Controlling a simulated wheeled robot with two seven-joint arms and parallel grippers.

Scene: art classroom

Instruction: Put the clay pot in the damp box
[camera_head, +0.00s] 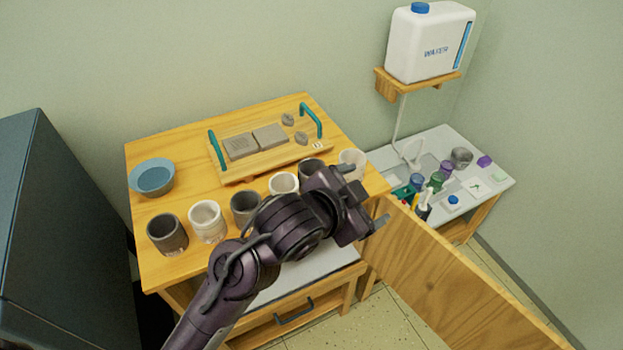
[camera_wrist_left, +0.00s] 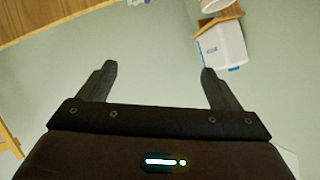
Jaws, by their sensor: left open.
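Several cup-shaped pots stand in a row along the front of the wooden table: a dark pot (camera_head: 167,234), a whitish pot (camera_head: 207,222), another dark one (camera_head: 245,206), another whitish one (camera_head: 283,183), a partly covered dark one (camera_head: 311,168) and a pale one (camera_head: 353,160). I cannot tell which is the clay pot, and I cannot identify a damp box. My left gripper (camera_head: 366,195) is open over the table's right front corner, near the pale pot. In the left wrist view its fingers (camera_wrist_left: 158,72) are apart with nothing between them. My right gripper is not in view.
A wooden tray (camera_head: 218,157) with green handles holds grey slabs and lumps. A blue bowl (camera_head: 152,179) stands at left. A dark cabinet (camera_head: 60,230), a wooden panel (camera_head: 450,285) and a side table (camera_head: 500,187) with small items flank the table. A water container (camera_head: 430,45) sits above.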

